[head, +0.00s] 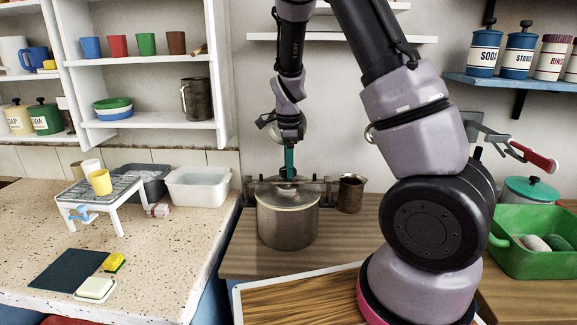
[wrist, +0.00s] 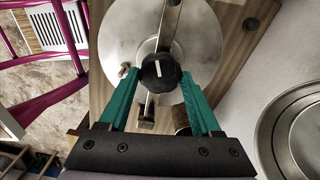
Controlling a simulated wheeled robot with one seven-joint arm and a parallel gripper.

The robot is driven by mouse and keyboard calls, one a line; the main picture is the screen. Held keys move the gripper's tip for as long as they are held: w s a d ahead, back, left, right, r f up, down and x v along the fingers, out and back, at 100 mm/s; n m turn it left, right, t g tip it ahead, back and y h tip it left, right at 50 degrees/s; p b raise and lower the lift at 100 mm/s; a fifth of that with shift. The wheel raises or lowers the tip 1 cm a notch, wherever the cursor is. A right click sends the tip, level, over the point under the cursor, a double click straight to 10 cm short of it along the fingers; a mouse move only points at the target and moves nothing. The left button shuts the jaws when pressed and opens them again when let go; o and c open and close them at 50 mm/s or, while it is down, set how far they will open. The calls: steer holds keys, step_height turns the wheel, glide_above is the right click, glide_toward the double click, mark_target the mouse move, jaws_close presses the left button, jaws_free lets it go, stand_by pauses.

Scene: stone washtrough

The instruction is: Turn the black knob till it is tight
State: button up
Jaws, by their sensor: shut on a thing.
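A black knob (wrist: 158,76) with a pale line on its top sits at the centre of a metal pot's lid (wrist: 205,45) in the wrist view. A metal bar (wrist: 170,22) crosses the lid under the knob. The line runs nearly along the bar. My gripper (wrist: 159,82) is shut on the knob, with one teal finger on each side. In the head view, my gripper (head: 289,162) points straight down over the steel pot (head: 288,222). The knob is mostly hidden there by the fingers.
The pot stands on a wooden counter, with a brown metal mug (head: 350,194) close to its right. A wooden board (head: 300,298) lies in front. A green basin (head: 530,262) is at the right. A white rack (head: 103,190) stands on the left counter.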

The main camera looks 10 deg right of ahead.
steer(key=shift+m, duration=2)
steer(key=o, duration=1.4)
steer(key=shift+r, duration=0.1)
step_height(320, 180, up, 11)
steer(key=shift+f, duration=0.15)
